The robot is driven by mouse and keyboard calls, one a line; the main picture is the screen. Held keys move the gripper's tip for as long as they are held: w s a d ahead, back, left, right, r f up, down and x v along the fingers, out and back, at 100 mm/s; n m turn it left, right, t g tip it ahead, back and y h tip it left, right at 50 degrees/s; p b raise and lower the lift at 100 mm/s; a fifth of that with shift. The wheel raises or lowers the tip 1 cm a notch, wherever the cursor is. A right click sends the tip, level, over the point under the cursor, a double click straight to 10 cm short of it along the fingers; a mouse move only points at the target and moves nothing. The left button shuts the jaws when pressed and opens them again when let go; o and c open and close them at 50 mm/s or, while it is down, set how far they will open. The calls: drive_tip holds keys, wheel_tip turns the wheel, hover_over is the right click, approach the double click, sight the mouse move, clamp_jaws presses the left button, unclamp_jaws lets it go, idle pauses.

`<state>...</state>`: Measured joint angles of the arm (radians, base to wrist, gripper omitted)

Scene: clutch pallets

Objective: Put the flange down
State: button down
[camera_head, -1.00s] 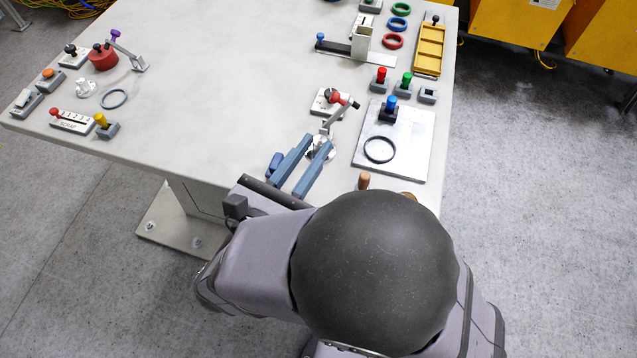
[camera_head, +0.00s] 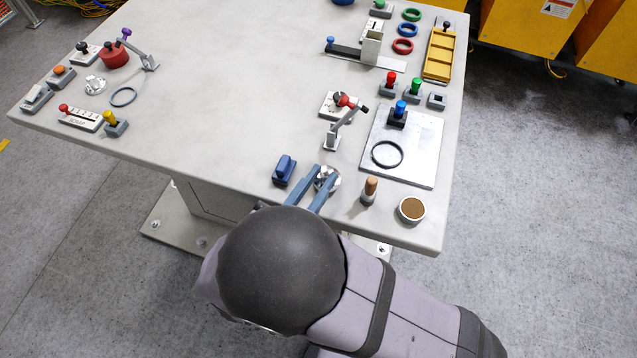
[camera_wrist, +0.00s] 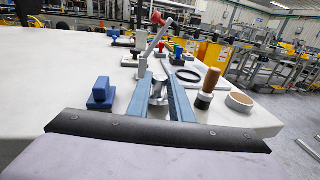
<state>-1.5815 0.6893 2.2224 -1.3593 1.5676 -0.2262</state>
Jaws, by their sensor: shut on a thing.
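My gripper (camera_head: 323,176) is at the front part of the table, its two blue-grey fingers closed on a silver metal flange (camera_head: 328,182). The fingers hide part of the flange. In the wrist view the flange (camera_wrist: 158,97) shows between the fingers. It is low over the bare tabletop or touching it; I cannot tell which. A similar silver piece (camera_head: 95,85) lies at the left of the table, beside a grey ring (camera_head: 123,97).
A blue block-shaped handle (camera_head: 284,169) stands left of my gripper. A wooden-handled tool (camera_head: 369,190) and a round brown-filled cup (camera_head: 411,209) stand to the right. A lever fixture (camera_head: 335,135) is just behind. A metal plate (camera_head: 425,160) holds a dark ring (camera_head: 387,154). The table's middle is clear.

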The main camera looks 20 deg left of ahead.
drive_tip(key=shift+f, duration=0.6)
drive_tip(key=shift+f, duration=0.1)
drive_tip(key=c, duration=1.6)
unclamp_jaws()
drive_tip(key=shift+s, duration=0.15)
drive_tip(key=b+v, duration=0.1)
drive_tip(key=v, duration=0.6)
drive_tip(key=shift+s, duration=0.1)
drive_tip(key=shift+d, duration=0.1)
